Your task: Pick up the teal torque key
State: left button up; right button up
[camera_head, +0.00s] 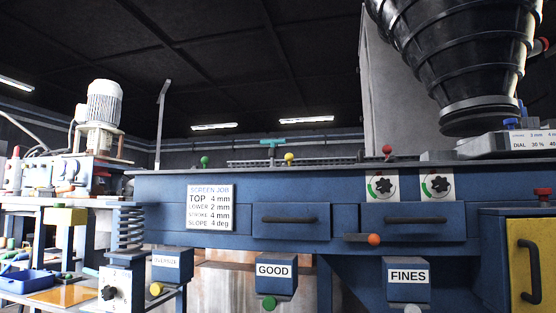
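A teal T-shaped tool (272,143), which looks like the torque key, stands upright on the top of the blue vibrating screen (345,182), near the middle of the view. Its crossbar is at the top. Its lower end is hidden behind the screen's front edge, so I cannot tell what it sits in. Neither of my grippers is in view.
A yellow knob (289,158), a green knob (204,161) and a red knob (387,150) stand along the top edge. A black ribbed hopper (455,50) hangs at upper right. A cluttered bench with a blue tray (28,281) is at left.

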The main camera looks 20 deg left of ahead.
aim_at(272, 154)
jog(key=i+j+z, duration=0.2)
jog(key=j, duration=0.3)
jog(key=j+z, duration=0.15)
jog(key=j, duration=0.3)
jog(key=j+z, duration=0.2)
jog(key=j, duration=0.35)
jog(key=i, duration=0.05)
